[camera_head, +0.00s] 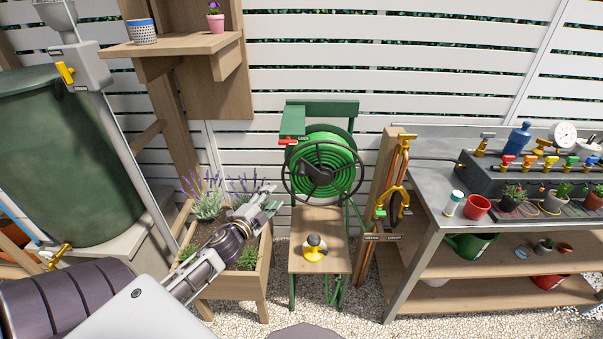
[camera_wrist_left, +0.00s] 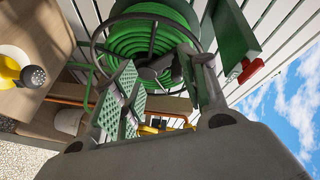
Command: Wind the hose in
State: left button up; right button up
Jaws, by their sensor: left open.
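The hose reel stands on a green frame (camera_head: 322,108) in the middle of the head view. Green hose (camera_head: 345,158) is coiled on its drum, behind a dark spoked wheel (camera_head: 320,176). The coiled hose (camera_wrist_left: 150,18) and wheel also fill the upper part of the left wrist view. A red lever (camera_head: 288,141) sits on the frame's upper left; it shows in the wrist view too (camera_wrist_left: 250,70). My left gripper (camera_head: 268,197) is open and empty, left of the wheel and apart from it in the head view. My right gripper is not in view.
A yellow nozzle with a dark head (camera_head: 315,248) stands on the wooden shelf (camera_head: 305,222) below the reel. A lavender planter (camera_head: 255,283) lies under my left arm.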

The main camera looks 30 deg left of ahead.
aim_at(302, 172)
pick_arm(q)
jog(key=shift+w+r+m+t+h, duration=0.1)
jog(key=shift+r+m+h, duration=0.35)
jog(key=shift+m+h, duration=0.75)
jog(key=shift+w+r+m+t+h, duration=0.1)
jog(key=shift+r+m+h, duration=0.6)
jog(key=shift+m, duration=0.75)
jog(key=shift+r+m+t+h, duration=0.1)
jog(key=shift+r+m+h, duration=0.15)
jog(key=shift+m+h, duration=1.05)
jog(key=shift+w+d, duration=0.1)
jog(key=shift+w, duration=0.05)
jog(key=shift+x, duration=6.75)
grip_shut()
